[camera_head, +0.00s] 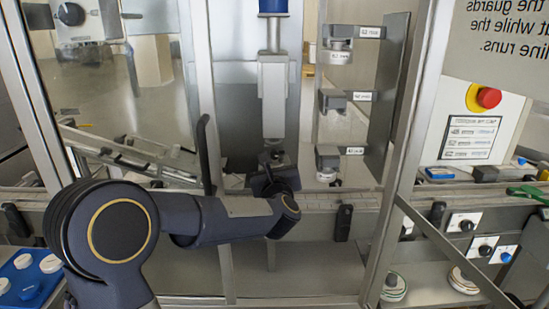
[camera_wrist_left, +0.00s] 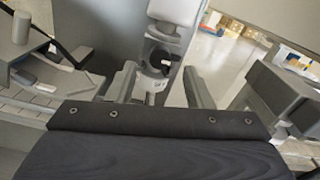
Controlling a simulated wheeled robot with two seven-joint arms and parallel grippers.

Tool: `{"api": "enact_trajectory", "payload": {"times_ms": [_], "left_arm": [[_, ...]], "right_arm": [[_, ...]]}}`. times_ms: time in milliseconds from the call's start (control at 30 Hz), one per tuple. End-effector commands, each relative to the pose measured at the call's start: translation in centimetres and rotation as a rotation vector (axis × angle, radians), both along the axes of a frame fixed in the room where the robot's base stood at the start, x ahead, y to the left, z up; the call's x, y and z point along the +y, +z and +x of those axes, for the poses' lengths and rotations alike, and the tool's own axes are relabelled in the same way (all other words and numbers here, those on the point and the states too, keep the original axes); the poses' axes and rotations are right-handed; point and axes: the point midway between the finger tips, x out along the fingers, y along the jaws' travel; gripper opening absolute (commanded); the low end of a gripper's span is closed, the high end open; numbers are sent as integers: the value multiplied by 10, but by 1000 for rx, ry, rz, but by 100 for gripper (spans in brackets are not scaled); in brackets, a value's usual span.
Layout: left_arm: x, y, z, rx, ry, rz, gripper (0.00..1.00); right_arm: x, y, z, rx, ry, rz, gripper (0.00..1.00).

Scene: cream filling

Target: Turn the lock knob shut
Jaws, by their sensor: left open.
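My left arm reaches in from the left in the head view, and its gripper (camera_head: 268,160) is at the lower end of the grey upright filling unit (camera_head: 273,95). In the left wrist view the two fingers of my left gripper (camera_wrist_left: 160,76) are apart, one on each side of a dark round knob (camera_wrist_left: 158,62) on the unit's lower end. I cannot tell whether either finger touches the knob. In the head view the gripper mostly hides the knob. My right gripper is not in view.
A labelled rack (camera_head: 378,100) with several grey holders stands right of the unit. A metal frame post (camera_head: 408,150) divides off the panel with a red stop button (camera_head: 488,98). A conveyor (camera_head: 320,202) runs below the unit. A blue tray (camera_head: 28,280) sits at lower left.

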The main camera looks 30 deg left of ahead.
Motion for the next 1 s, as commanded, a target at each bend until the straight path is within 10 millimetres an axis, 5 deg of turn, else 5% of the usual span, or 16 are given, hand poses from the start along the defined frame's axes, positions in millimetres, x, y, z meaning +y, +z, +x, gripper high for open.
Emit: {"api": "enact_trajectory", "payload": {"times_ms": [233, 567, 900, 1000], "left_arm": [[15, 0, 24, 2, -1, 2, 47], [17, 0, 27, 1, -2, 2, 45], [17, 0, 27, 2, -2, 1, 2], [17, 0, 27, 3, -2, 3, 2]], "right_arm": [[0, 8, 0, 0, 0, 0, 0], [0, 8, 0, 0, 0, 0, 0], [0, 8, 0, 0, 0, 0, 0], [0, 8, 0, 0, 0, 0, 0]]}}
